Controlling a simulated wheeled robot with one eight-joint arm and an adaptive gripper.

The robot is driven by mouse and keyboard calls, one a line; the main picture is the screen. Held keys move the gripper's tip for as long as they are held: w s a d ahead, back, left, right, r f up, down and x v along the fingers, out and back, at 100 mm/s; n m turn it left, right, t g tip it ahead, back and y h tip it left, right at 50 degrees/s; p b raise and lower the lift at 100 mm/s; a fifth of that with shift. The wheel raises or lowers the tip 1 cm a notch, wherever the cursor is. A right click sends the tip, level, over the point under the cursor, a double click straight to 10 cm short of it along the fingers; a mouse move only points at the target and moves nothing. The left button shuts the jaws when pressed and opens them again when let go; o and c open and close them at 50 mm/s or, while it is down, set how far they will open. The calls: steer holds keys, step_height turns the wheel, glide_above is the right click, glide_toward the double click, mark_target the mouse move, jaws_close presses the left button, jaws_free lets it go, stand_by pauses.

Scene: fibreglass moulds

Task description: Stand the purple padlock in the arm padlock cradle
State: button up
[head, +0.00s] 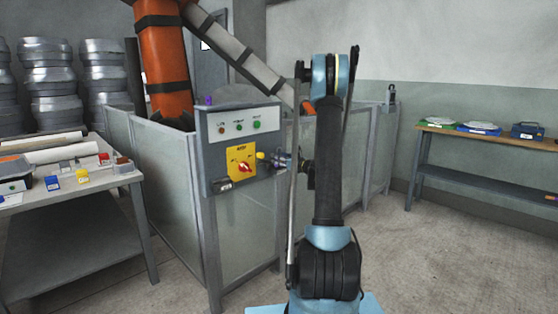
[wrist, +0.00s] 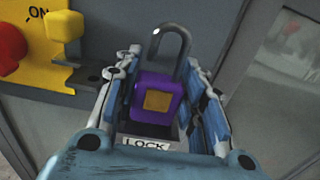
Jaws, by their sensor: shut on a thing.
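The purple padlock (wrist: 157,103) has an orange square on its face and a grey shackle pointing up. It sits between the two fingers of my gripper (wrist: 163,68), which is shut on it. Just below the padlock in the wrist view is a grey part with a white LOCK label (wrist: 146,144), which may be the padlock cradle. Whether the padlock touches it cannot be told. In the head view my gripper (head: 283,160) is at the right side of the control panel, and the padlock in it is not clear there.
The grey control panel (head: 221,134) carries a yellow plate (head: 240,168) with a red switch (head: 244,168); they are close on the left in the wrist view. Fence panels (head: 162,190) stand around the orange robot arm (head: 167,60). A cluttered table (head: 70,190) stands left, a bench (head: 470,133) right.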

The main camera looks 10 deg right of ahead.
steer(key=shift+f, duration=1.05)
stand_by(0.6)
steer(key=o, duration=1.2)
steer(key=shift+s+d, duration=0.1)
steer(key=v, duration=1.1)
steer(key=shift+s+d, duration=0.25)
